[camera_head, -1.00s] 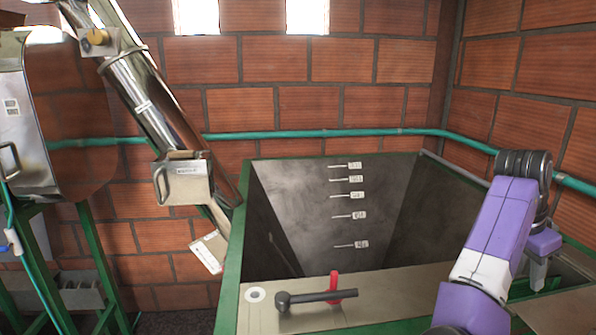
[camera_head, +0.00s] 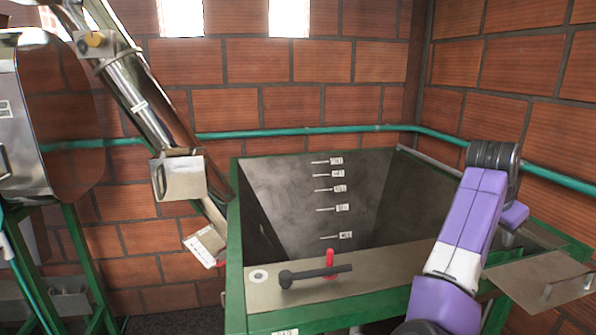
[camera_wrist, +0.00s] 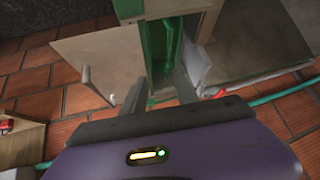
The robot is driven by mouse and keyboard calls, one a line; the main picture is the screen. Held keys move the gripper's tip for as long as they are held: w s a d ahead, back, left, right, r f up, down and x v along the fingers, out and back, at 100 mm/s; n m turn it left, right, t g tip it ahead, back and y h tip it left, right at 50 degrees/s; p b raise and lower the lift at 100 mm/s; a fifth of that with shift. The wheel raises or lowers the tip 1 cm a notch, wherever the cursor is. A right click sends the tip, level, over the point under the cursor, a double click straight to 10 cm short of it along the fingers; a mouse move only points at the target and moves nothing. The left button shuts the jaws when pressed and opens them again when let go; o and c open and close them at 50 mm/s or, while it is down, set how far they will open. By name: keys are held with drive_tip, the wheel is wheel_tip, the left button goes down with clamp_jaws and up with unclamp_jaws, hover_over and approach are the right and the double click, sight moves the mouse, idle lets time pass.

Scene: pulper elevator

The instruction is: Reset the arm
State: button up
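My purple and white arm (camera_head: 468,225) rises on the right of the head view, bent at a dark elbow, in front of the hopper's right side. My gripper's fingers are hidden in that view. In the wrist view, my gripper (camera_wrist: 158,84) has two grey fingers standing apart with nothing seen between them. Beyond them are a green frame part (camera_wrist: 172,50) and a flat panel with a handle (camera_wrist: 98,50).
A green-rimmed hopper (camera_head: 234,250) with level marks stands ahead. A black lever with a red part (camera_head: 316,272) sits on its front ledge. A metal chute tube (camera_head: 140,95) leans at left. A handled panel (camera_head: 535,277) sticks out at right.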

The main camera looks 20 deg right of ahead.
drive_tip(key=a+n+t+h, duration=0.1)
drive_tip(key=a+n+t, duration=0.1)
drive_tip(key=n+t, duration=0.1)
drive_tip(key=a+f+n+t+h, duration=0.1)
drive_tip(key=a+n+t+h, duration=0.1)
drive_tip(key=a+n+t, duration=0.1)
drive_tip(key=a+n+t+h, duration=0.2)
drive_tip(key=a+n+t, duration=0.1)
drive_tip(key=n+t, duration=0.1)
drive_tip(key=shift+w+f+n+t, duration=0.2)
drive_tip(key=shift+f+n+t, duration=0.1)
drive_tip(key=shift+t, duration=0.5)
drive_tip(key=s+a+f+n+t+y, duration=0.3)
drive_tip(key=s+a+f+n+y, duration=0.15)
drive_tip(key=s+a, duration=0.55)
drive_tip(key=s+a+f+n+t+y, duration=0.25)
drive_tip(key=s+a+f+y, duration=0.25)
drive_tip(key=s+a, duration=0.6)
drive_tip(key=s+a+f+g+y, duration=0.1)
drive_tip(key=s+a+f, duration=0.1)
drive_tip(key=s, duration=0.4)
drive_tip(key=s+a+f+g, duration=0.2)
drive_tip(key=s+a, duration=0.3)
drive_tip(key=s, duration=0.2)
drive_tip(key=s+a+f+g+y, duration=0.1)
drive_tip(key=s+a, duration=0.3)
drive_tip(key=s, duration=0.2)
drive_tip(key=shift+s+f+g+y, duration=0.35)
drive_tip(key=shift+s+f, duration=0.05)
